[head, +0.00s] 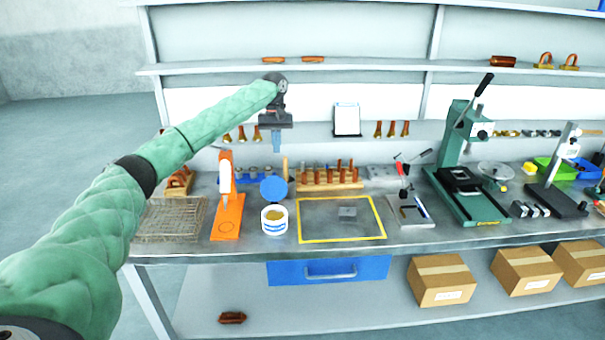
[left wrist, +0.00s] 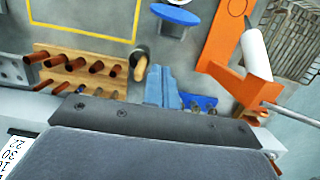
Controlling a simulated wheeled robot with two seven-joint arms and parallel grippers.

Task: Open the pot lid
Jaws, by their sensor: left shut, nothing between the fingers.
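A small white pot (head: 274,226) with a blue label stands on the bench, its top uncovered and yellowish contents showing. Its round blue lid (head: 273,188) faces forward, raised just behind and above the pot's rim; I cannot tell whether it is joined to the pot. The lid also shows in the left wrist view (left wrist: 176,14), at the top edge. My left gripper (head: 277,148) is above and behind the lid, pointing down, apart from it. Its fingers (left wrist: 161,92) are shut and empty. My right gripper is not in view.
An orange stand (head: 228,215) with a white cylinder is left of the pot, beside a wire mesh (head: 172,218). A wooden rack (head: 328,185) with brown pegs stands behind right. A yellow-framed area (head: 320,228) lies right, mostly clear. A green press (head: 465,190) is farther right.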

